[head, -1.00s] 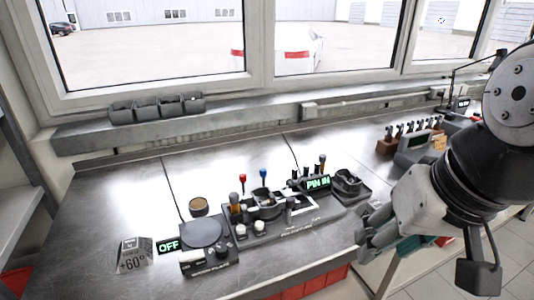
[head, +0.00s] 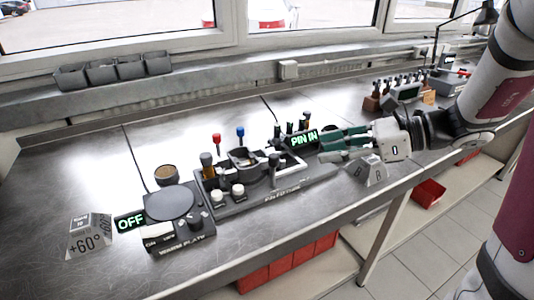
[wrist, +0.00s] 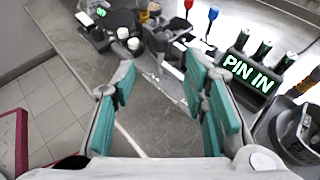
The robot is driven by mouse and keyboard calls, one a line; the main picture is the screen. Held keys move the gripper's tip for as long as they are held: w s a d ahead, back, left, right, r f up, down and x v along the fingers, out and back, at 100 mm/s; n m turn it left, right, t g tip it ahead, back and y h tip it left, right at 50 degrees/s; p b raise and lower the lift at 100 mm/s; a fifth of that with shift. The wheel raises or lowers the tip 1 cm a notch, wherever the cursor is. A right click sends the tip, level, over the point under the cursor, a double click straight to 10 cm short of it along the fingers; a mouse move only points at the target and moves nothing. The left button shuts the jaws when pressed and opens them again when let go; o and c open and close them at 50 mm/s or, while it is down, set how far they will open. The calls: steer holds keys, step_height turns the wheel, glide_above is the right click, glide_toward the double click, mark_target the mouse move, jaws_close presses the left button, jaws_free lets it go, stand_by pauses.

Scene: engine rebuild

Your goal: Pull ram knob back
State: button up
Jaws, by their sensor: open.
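The press fixture (head: 262,203) stands mid-bench, with a dark upright knob (head: 274,160) near its right part. This may be the ram knob, but I cannot read a label. In the wrist view, a dark upright knob (wrist: 161,43) shows beyond the gap between my fingertips. My gripper (head: 325,149) is open and empty, with teal pads, at the fixture's right end beside the lit PIN IN display (head: 304,139). Its fingers point left in the head view, apart from the dark knob. The spread fingers (wrist: 160,78) also show in the wrist view. They hide part of the fixture's right end.
Red (head: 217,139) and blue (head: 240,132) levers rise behind the fixture. Two white knobs (head: 238,190) sit at its front left. A hot plate (head: 171,204) with an OFF display (head: 130,221) stands left. An angled block (head: 371,171) lies below my gripper.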

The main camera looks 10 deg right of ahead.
mark_target(274, 155)
steer(key=b+x, duration=0.1)
steer(key=x, duration=1.2)
steer(key=shift+w+a+f, duration=0.1)
steer(key=shift+w+a, duration=0.15)
jaws_close()
